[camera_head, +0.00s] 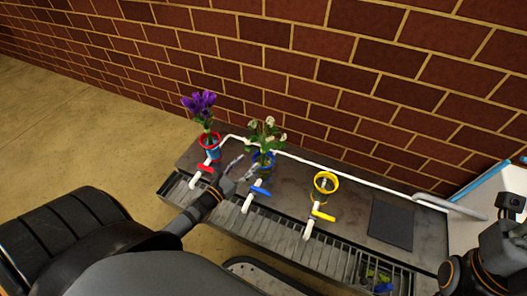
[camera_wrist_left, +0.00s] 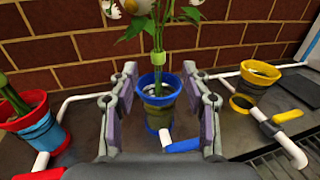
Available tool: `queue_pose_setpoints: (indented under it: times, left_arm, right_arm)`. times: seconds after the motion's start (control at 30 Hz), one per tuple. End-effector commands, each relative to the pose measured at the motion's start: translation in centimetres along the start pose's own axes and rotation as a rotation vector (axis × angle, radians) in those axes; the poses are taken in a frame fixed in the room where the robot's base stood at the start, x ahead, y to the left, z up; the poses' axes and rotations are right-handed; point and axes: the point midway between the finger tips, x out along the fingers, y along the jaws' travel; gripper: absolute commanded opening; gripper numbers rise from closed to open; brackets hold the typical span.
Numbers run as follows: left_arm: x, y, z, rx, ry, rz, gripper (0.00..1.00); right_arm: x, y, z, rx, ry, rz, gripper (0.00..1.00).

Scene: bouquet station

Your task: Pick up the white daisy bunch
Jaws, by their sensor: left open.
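The white daisy bunch (camera_head: 267,134) stands upright in a blue-rimmed pot (camera_head: 263,159) on the dark bench. In the left wrist view its stems (camera_wrist_left: 158,38) and green band (camera_wrist_left: 160,59) rise above the blue-rimmed pot (camera_wrist_left: 159,101). My left gripper (camera_head: 240,168) is open just in front of this pot. In the left wrist view the open fingers (camera_wrist_left: 160,92) frame the pot from left and right, with nothing held. My right arm shows at the right edge of the head view, but its fingers do not show.
A purple flower bunch (camera_head: 201,104) stands in a red-rimmed pot (camera_head: 211,143) to the left. A yellow-rimmed pot (camera_head: 325,184) stands to the right, with a dark mat (camera_head: 391,224) beyond. White taps with coloured handles line the bench front. A brick wall (camera_head: 300,60) rises behind.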

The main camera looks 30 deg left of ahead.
Motion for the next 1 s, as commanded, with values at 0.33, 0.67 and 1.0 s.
queue_pose_setpoints:
  times: [0.33, 0.67, 1.0]
  left_arm:
    - [3.6, -0.1, -0.1, 0.015, -0.010, -0.003, 0.48]
    - [5.9, 0.0, 0.0, 0.014, -0.006, -0.003, 0.48]
    - [10.5, 0.3, 0.3, 0.013, -0.006, 0.000, 0.48]
  right_arm:
    - [-2.3, -0.5, 0.0, -0.007, 0.005, -0.009, 0.40]
    - [-3.4, -0.7, 0.2, -0.012, -0.001, -0.017, 0.40]
    - [-4.9, -1.1, 0.5, -0.020, -0.009, -0.028, 0.40]
